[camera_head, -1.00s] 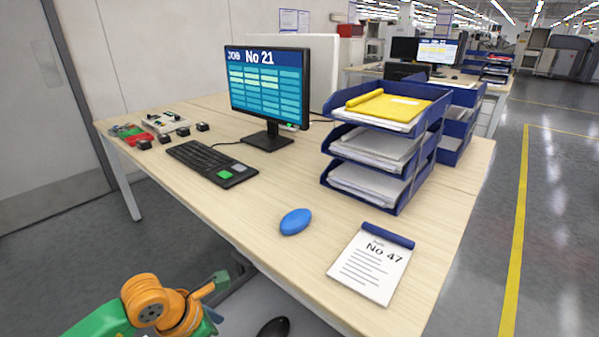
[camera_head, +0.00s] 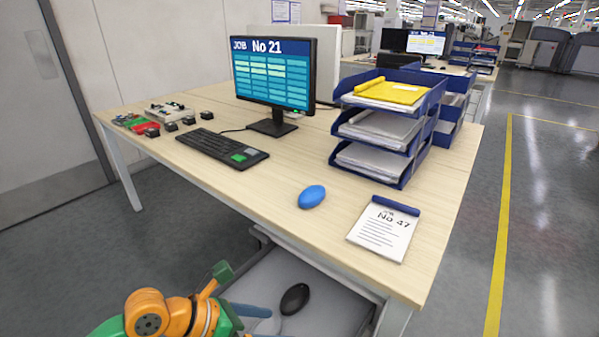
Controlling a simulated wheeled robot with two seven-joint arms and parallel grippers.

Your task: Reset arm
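My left arm, green and orange, comes in at the bottom left, in front of and below the desk edge. Its far end (camera_head: 222,275) shows a small green part and stays apart from the desk. I cannot make out two fingertips, so I cannot tell whether the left gripper is open or shut. No held object shows clearly. My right arm and gripper are out of view.
The wooden desk (camera_head: 290,215) bears a monitor (camera_head: 273,75), a keyboard (camera_head: 222,147), a blue oval object (camera_head: 312,196), a notepad (camera_head: 385,232) and blue trays (camera_head: 425,125). Below the front edge lies a black oval object (camera_head: 295,298) on a grey surface. Floor at right is clear.

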